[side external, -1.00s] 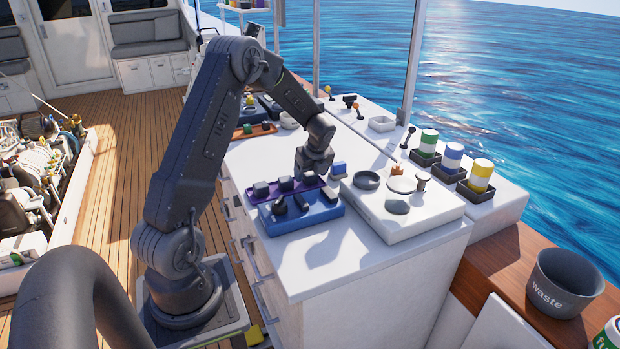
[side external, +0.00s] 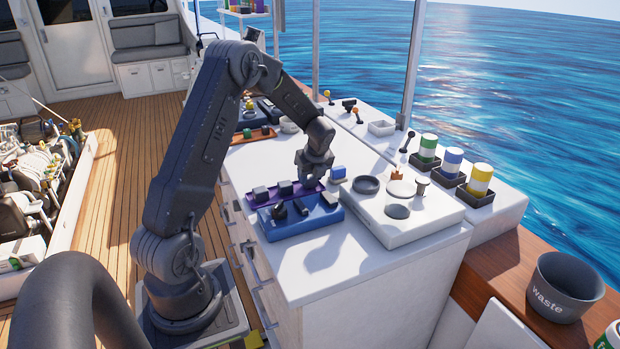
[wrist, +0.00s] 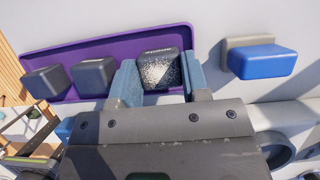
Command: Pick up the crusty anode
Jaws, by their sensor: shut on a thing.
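The crusty anode (wrist: 158,72) is a dark block with a pale, speckled crust on its face. In the wrist view it sits between the two blue-grey fingers of my gripper (wrist: 159,80), which are shut on its sides. The anode is over the right end of a purple tray (wrist: 112,46); I cannot tell whether it still touches the tray. In the side external view my gripper (side external: 312,180) is low at that end of the tray, and its fingers largely hide the anode.
Two plain dark anodes (wrist: 94,74) (wrist: 46,82) sit to the left on the tray. A blue block (wrist: 262,61) lies to the right. A blue box (side external: 300,222) with dark parts is in front, and a white dish board (side external: 425,222) stands to the right.

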